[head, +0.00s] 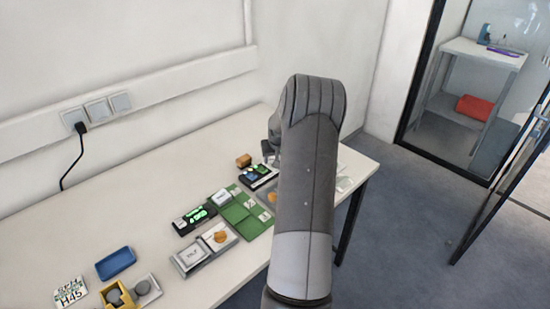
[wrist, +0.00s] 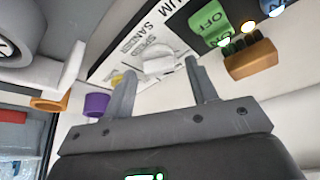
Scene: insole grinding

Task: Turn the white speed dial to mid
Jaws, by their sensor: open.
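The white speed dial (wrist: 157,66) shows in the wrist view on a pale panel with dark "SPEED" and "SANDER" lettering. My gripper (wrist: 160,70) is open, its two grey fingers pointing towards the panel. In the picture the fingers lie to the left and right of the dial. I cannot tell whether they touch it. The dial's pointer setting is not readable. In the head view, my arm hides the dial and most of the gripper.
Beside the panel in the wrist view are a green OFF button (wrist: 209,25), an orange block (wrist: 250,59) and a purple cylinder (wrist: 96,104). In the head view, a green mat (head: 234,214), a blue tray (head: 115,263) and a yellow holder (head: 117,302) lie on the table.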

